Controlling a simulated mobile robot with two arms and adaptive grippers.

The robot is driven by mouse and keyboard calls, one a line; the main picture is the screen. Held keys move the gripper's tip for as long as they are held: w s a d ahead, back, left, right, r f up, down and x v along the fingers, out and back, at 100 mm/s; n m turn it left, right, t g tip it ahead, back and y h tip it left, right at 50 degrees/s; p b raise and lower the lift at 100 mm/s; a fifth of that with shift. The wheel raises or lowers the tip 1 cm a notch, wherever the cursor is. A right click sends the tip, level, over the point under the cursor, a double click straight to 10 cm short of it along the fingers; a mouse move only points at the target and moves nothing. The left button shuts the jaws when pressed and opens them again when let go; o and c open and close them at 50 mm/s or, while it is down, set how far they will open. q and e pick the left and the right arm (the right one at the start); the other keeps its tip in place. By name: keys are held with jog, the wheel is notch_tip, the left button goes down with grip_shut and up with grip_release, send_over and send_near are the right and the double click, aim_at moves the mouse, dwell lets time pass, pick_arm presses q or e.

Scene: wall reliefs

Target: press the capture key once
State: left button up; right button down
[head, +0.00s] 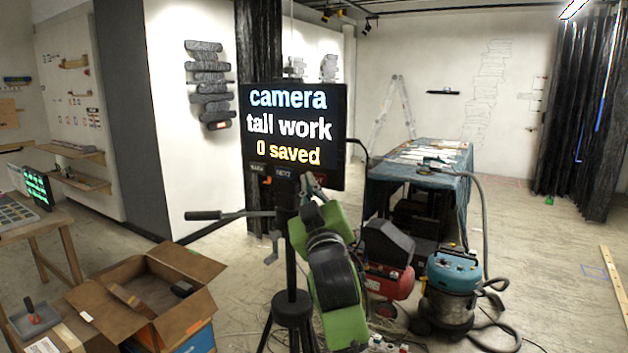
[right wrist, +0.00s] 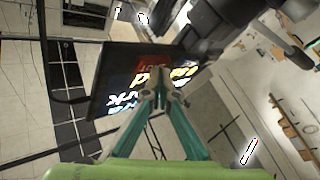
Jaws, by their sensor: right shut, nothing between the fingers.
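A black screen (head: 292,130) on a tripod reads "camera", "tall work" and "0 saved". Along its lower edge sit a dark key (head: 257,167), a key marked "NEXT" (head: 284,173) and a red key (head: 319,179) at the right, partly covered by my gripper. The red key also shows in the right wrist view (right wrist: 152,62), beyond the fingertips; its label is not readable. My right gripper (head: 308,181) is shut and empty, its tips in front of the screen's lower right edge. I cannot tell whether they touch it. My left gripper is not in view.
The tripod (head: 291,300) has a handle (head: 205,215) sticking out left. A cloth-covered table (head: 455,185), a vacuum cleaner (head: 452,285) and a red machine (head: 385,278) stand to the right. An open cardboard box (head: 190,265) is at the lower left.

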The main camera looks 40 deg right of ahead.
jog(key=shift+d, duration=0.25)
jog(key=shift+a, duration=0.15)
dwell(0.4)
jog(key=shift+s+a, duration=0.25)
jog(key=shift+a, duration=0.45)
jog(key=shift+s+a, duration=0.25)
jog(key=shift+a, duration=0.55)
jog(key=shift+s+a, duration=0.3)
jog(key=shift+a, duration=0.45)
jog(key=shift+s+a, duration=0.25)
jog(key=shift+a, duration=0.55)
jog(key=shift+f, duration=0.1)
